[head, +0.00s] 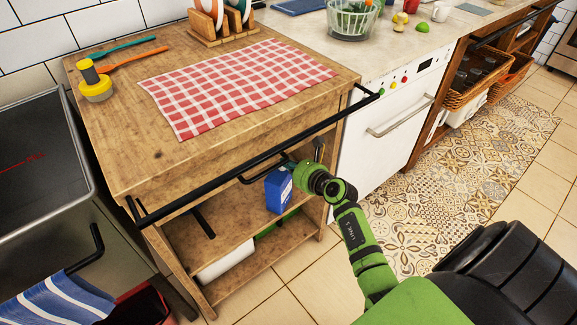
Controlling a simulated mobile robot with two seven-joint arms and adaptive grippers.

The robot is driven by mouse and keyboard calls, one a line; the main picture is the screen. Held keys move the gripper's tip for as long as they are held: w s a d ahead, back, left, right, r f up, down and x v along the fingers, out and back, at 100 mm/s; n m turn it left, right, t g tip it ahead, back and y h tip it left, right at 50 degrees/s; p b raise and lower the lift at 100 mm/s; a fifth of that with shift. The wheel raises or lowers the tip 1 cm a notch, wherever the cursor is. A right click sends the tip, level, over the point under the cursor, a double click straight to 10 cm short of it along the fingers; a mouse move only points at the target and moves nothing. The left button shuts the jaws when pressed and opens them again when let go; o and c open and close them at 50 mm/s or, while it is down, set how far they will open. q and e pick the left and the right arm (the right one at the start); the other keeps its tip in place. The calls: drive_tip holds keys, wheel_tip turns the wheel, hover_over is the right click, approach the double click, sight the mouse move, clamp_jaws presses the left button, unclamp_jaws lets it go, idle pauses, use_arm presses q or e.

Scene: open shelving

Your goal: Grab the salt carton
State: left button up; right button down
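The salt carton, a blue box (278,191) with a pale patch on its side, is at the right part of the upper shelf (229,238) under the wooden worktop. It looks close to upright. I cannot tell whether its base touches the shelf. My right gripper (287,165), on the green arm coming in from the lower right, is at the carton's top, just below the black rail. Its fingers are small and partly hidden, so I cannot tell whether they close on the carton. My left gripper is not in view.
A black rail (235,168) runs along the worktop's front edge, close above my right gripper. A white object (226,262) lies on the lower shelf. A white oven (385,130) stands right of the shelving. The tiled floor in front is clear.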

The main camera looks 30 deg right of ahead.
drive_tip(key=shift+s+f, duration=0.25)
drive_tip(key=shift+f, duration=0.3)
use_arm(q)
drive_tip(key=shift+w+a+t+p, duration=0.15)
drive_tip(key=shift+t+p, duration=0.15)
drive_tip(key=shift+p, duration=0.3)
use_arm(e)
drive_tip(key=v, duration=0.2)
drive_tip(key=shift+s+f, duration=0.15)
drive_tip(key=shift+s, duration=0.35)
